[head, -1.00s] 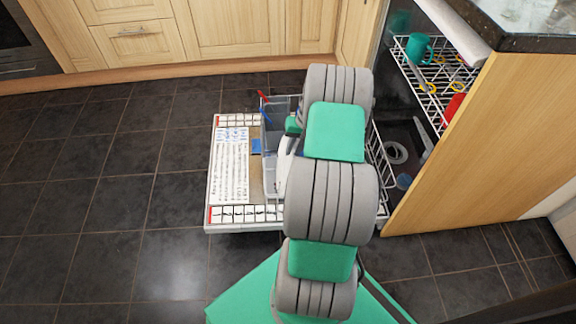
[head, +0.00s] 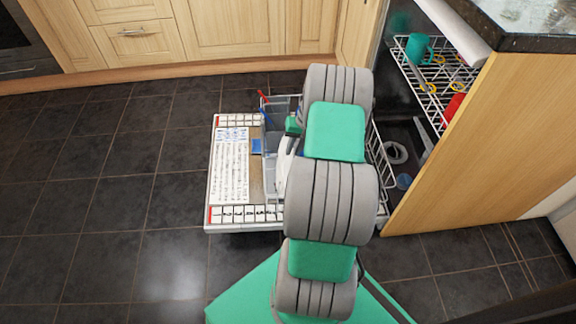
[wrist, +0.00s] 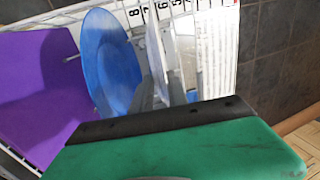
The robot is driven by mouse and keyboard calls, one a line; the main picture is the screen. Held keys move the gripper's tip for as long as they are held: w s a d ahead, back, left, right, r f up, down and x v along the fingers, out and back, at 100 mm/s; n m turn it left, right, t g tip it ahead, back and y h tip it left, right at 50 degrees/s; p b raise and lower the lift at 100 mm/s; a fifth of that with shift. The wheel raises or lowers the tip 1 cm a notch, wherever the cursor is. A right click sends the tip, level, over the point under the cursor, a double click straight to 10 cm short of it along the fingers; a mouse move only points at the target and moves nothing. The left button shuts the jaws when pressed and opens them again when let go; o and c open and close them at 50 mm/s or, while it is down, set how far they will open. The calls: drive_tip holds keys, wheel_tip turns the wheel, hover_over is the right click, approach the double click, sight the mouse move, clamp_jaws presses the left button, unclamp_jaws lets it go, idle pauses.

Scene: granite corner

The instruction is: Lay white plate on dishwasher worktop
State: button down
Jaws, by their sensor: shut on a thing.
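The white plate (head: 284,168) stands on edge in the pulled-out lower dishwasher rack, mostly hidden behind my arm in the head view. In the wrist view the white plate (wrist: 157,45) shows as a thin, edge-on strip just past my gripper. My gripper (head: 293,125) is low over the rack and shut on the white plate; its fingertips are largely hidden. Its green and black body fills the bottom of the wrist view. The dishwasher worktop (head: 535,28) is a dark speckled slab at the top right.
A blue plate (wrist: 105,60) and a purple item (wrist: 40,95) stand close by in the rack. The open dishwasher door (head: 215,180) lies flat to the left. The upper rack (head: 430,85) holds a teal mug (head: 418,48). A wooden side panel (head: 490,140) rises at right.

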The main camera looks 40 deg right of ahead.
drive_tip(key=shift+r, duration=0.15)
drive_tip(key=w+a+p+v, duration=0.1)
drive_tip(key=p+v, duration=1.5)
drive_tip(key=v, duration=0.5)
drive_tip(key=shift+r+p, duration=0.4)
drive_tip(key=shift+r, duration=0.1)
idle(0.4)
drive_tip(key=shift+a, duration=0.2)
